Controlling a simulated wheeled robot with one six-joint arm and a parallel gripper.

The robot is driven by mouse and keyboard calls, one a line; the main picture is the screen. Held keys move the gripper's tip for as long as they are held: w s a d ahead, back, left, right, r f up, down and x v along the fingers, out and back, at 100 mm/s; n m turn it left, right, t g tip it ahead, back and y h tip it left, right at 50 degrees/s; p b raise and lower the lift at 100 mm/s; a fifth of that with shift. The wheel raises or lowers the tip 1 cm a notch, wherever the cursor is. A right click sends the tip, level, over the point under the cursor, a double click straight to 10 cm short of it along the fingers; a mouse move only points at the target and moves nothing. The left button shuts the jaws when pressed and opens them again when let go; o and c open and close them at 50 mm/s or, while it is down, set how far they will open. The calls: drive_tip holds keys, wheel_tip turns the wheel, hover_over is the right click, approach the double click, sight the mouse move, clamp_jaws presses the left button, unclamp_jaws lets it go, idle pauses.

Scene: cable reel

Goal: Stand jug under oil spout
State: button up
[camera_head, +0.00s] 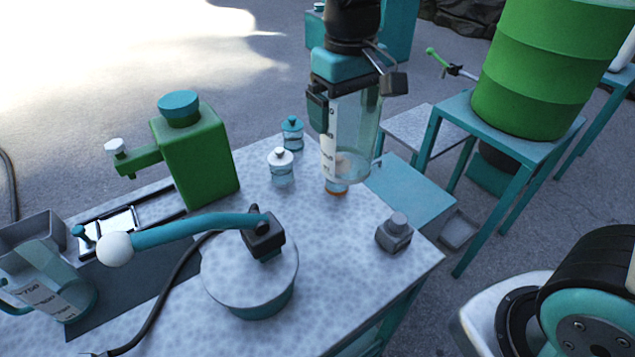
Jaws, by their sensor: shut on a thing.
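My gripper (355,98) hangs over the far part of the speckled bench (330,240). It is shut on a clear jug (358,130) with a white printed label, held upright. Whether its base touches the bench is hard to tell. A small orange-based item shows at its lower end. The green drum (535,65) stands on a teal stand at the right; a spout with a green lever (446,64) sticks out from its left side. A low speckled stand (412,128) is below the spout. The held jug is left of the spout, apart from it.
A second clear jug (45,285) stands at the left. Open floor lies beyond.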

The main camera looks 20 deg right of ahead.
wheel_tip(320, 180, down, 20)
drive_tip(key=p, duration=0.2)
drive_tip(key=shift+r, duration=0.15)
drive_tip(key=o, duration=0.6)
